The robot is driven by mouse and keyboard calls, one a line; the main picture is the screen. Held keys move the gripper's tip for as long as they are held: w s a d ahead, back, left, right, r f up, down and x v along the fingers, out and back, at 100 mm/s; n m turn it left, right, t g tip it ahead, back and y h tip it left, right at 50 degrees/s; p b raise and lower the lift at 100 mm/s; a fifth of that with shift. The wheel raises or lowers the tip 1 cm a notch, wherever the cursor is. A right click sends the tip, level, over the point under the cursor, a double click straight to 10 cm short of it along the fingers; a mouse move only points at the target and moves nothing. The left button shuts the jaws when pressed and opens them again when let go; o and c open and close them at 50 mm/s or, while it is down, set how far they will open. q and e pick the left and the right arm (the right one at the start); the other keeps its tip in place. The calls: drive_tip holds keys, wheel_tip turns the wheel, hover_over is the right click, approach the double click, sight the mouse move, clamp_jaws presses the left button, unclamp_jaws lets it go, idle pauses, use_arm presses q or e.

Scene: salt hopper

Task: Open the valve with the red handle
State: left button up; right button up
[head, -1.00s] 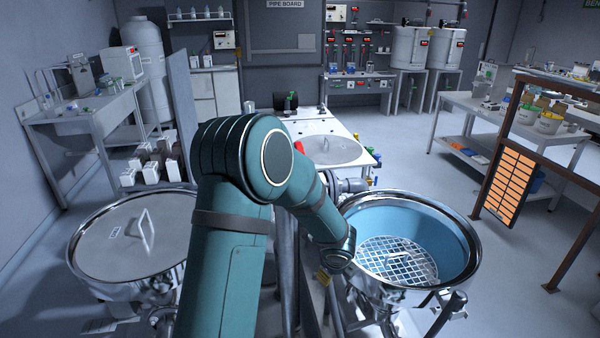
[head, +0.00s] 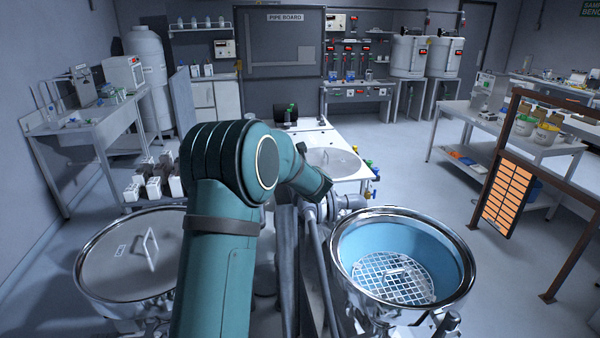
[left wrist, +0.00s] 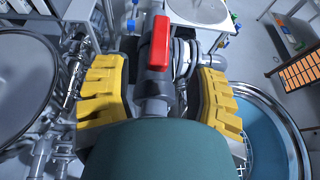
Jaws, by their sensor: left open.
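The red handle (left wrist: 160,43) shows in the left wrist view, upright on a grey valve body and pipe (left wrist: 153,82). My left gripper (left wrist: 157,80) has two yellow fingers spread wide apart, one on each side of the valve's pipe. The handle lies between them in the picture, towards their far end, and neither finger visibly touches it. In the head view my left arm (head: 230,215) reaches forward between the two hoppers; its gripper and the red handle are hidden. My right gripper is in neither view.
An open blue-lined hopper (head: 452,245) with a grate stands right of my arm. A lidded hopper (head: 110,250) stands left. A pump and pipes (head: 345,203) lie close ahead, before a white table (head: 350,180).

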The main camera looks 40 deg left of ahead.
use_arm(q)
drive_tip(key=p+x, duration=0.1)
drive_tip(key=x, duration=0.6)
drive_tip(key=shift+a+f, duration=0.1)
drive_tip(key=shift+f, duration=0.05)
clamp_jaws()
